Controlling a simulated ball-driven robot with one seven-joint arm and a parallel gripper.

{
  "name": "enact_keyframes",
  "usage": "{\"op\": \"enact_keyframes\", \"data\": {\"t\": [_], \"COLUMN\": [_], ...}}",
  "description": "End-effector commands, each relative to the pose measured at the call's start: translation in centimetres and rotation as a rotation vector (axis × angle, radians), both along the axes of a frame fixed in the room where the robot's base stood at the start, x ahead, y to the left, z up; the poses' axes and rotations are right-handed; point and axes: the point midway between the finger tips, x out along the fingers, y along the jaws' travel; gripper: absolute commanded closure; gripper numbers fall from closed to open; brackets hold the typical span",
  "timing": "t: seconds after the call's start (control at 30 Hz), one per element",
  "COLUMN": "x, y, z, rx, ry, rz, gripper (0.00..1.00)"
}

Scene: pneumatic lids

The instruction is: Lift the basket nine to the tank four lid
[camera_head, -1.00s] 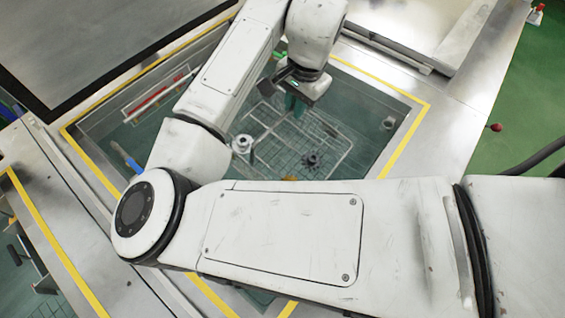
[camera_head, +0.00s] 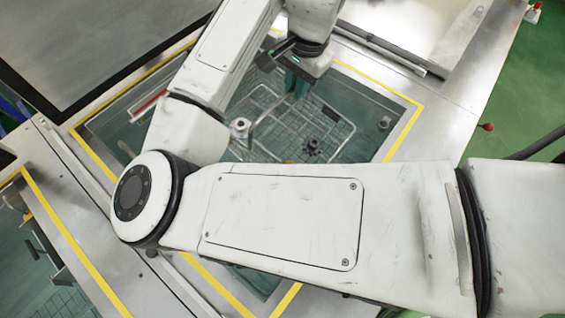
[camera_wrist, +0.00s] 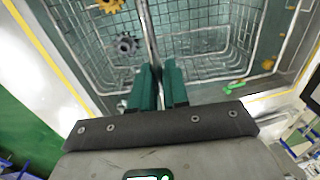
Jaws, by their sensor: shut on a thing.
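The wire basket (camera_head: 343,128) is in the open tank (camera_head: 398,137) in the head view, partly covered by my arm. My gripper (camera_head: 296,84) is above it with green fingers. In the wrist view, the fingers (camera_wrist: 158,88) are shut on the basket's metal handle bar (camera_wrist: 148,35). The basket's wire side (camera_wrist: 210,38) spreads out beyond them. A dark gear (camera_head: 312,147) and a pale metal fitting (camera_head: 240,127) lie in the basket. The gear also shows in the wrist view (camera_wrist: 127,46), with a brass-coloured gear (camera_wrist: 108,5) near the top edge. No number labels are legible.
A yellow line (camera_head: 411,128) borders the tank opening. A large grey lid (camera_head: 90,50) is at upper left, and a metal cover (camera_head: 415,30) is at upper right. A red knob (camera_head: 487,127) sticks out at the right edge. Green floor lies beyond.

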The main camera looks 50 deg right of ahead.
Motion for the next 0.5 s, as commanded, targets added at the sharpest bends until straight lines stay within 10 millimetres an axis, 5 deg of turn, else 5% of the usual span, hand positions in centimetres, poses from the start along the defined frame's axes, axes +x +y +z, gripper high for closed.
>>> {"op": "enact_keyframes", "data": {"t": [0.5], "x": [0.1], "y": [0.0], "z": [4.1], "rx": [-0.001], "ry": [-0.003], "rz": [0.000], "gripper": [1.00]}}
